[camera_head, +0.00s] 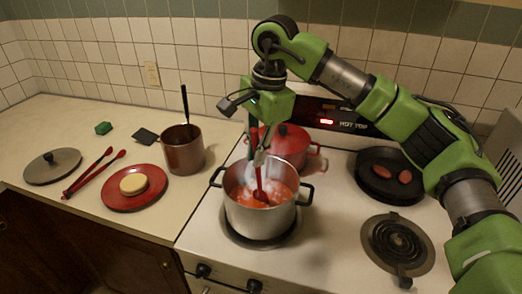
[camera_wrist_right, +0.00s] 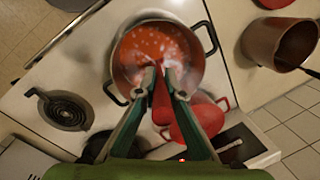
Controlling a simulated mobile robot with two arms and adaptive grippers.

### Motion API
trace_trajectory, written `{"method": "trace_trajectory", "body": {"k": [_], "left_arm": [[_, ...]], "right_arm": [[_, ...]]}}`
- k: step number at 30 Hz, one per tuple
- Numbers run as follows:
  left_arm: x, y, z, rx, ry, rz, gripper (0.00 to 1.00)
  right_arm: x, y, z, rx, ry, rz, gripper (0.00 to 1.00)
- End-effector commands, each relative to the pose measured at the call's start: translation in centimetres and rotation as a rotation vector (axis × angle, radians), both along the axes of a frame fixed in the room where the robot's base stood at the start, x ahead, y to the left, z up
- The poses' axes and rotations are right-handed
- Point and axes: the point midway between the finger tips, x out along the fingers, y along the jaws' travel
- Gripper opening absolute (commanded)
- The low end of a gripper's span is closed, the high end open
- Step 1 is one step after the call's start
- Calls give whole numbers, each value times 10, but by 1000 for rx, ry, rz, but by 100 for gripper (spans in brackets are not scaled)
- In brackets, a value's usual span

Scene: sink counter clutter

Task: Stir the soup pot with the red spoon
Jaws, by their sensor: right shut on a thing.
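The soup pot (camera_head: 258,220) is a silver pot with two dark handles on a front burner of the stove, holding orange-red soup; it also shows in the right wrist view (camera_wrist_right: 203,45). The red spoon (camera_head: 259,186) stands nearly upright with its lower end in the soup. My right gripper (camera_head: 258,157) is above the pot and shut on the spoon's handle. In the right wrist view the red handle (camera_wrist_right: 161,103) lies between my gripper's fingertips (camera_wrist_right: 163,80). The spoon's bowl is hidden in the soup. My left gripper is not in view.
A red lidded pot (camera_head: 290,147) stands just behind the soup pot. A pan (camera_head: 382,190) with two reddish items is at the back right; the front right burner (camera_head: 398,243) is empty. Left counter holds a brown pot (camera_head: 183,156), red plate (camera_head: 112,196), red utensils (camera_head: 88,175) and grey lid (camera_head: 40,171).

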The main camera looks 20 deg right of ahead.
Motion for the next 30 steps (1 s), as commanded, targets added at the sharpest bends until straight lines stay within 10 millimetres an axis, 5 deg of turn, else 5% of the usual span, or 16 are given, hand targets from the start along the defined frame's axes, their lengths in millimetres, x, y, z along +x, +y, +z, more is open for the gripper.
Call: {"method": "trace_trajectory", "body": {"k": [14, 30], "left_arm": [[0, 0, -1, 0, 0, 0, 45], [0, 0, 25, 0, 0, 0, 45]], "right_arm": [[-4, 3, 3, 1, -2, -1, 0], [-11, 7, 43, 1, -2, 0, 0]]}}
